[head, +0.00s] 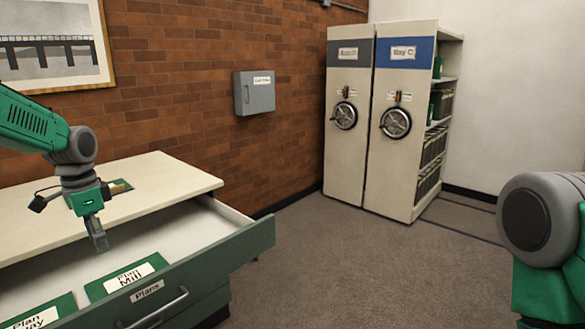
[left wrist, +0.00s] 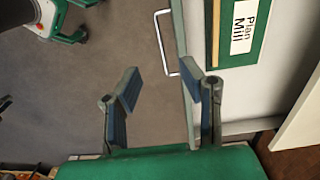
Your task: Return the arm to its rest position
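My left arm comes in from the left in the head view, and its gripper (head: 99,240) points down over the open drawer (head: 225,222), above the green "Plan Mill" folder (head: 127,277). In the left wrist view the two fingers of my left gripper (left wrist: 160,86) stand apart with nothing between them. The "Plan Mill" folder (left wrist: 240,30) lies in the drawer beyond the right finger there. A second green folder (head: 42,312), partly cut off, lies nearer in the drawer. Part of my right arm shows at the right edge; its gripper is out of view.
A grey wall box (head: 254,93) hangs on the brick wall. Shelving units with handwheels (head: 396,122) stand at the back. The middle floor (head: 340,260) is clear.

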